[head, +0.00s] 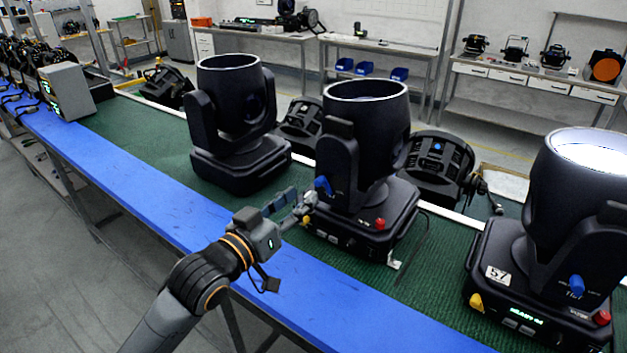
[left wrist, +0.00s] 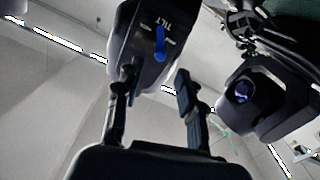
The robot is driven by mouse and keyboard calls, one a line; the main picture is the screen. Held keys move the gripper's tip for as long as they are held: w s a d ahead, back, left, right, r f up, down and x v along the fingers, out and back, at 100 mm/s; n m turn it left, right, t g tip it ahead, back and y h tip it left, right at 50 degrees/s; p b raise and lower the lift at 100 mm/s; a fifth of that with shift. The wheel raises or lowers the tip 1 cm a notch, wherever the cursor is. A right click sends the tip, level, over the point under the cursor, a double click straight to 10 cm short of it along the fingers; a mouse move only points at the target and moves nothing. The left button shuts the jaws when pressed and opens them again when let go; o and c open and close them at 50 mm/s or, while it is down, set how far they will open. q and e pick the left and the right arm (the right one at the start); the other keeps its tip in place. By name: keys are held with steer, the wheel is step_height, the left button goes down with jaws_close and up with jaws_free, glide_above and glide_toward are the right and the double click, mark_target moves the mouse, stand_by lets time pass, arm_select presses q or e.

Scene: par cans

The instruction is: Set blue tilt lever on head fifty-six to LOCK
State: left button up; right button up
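The middle moving head (head: 365,135) is a black fixture standing upright on the bench; I cannot read a number on it. Its blue tilt lever (head: 323,186) sits low on the near side of its yoke. In the left wrist view the blue lever (left wrist: 160,43) points lengthwise on a dark panel lettered TILT; smaller markings beside it are not legible. My left gripper (head: 299,204) is close to the lever, on its near left side. In the wrist view its fingers (left wrist: 155,80) are apart and empty, with the lever beyond the tips. My right gripper is not in view.
A head marked 57 (head: 545,225) with its own blue lever stands at right, another head (head: 235,125) at left. The middle base carries a yellow knob (head: 306,221) and a red knob (head: 380,224). The blue bench edge (head: 150,205) in front is clear.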

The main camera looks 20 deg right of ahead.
mark_target(317, 184)
arm_select(q)
steer(key=p+x, duration=0.1)
steer(key=x, duration=0.4)
steer(key=shift+w+d, duration=0.2)
steer(key=shift+d, duration=0.05)
jaws_close()
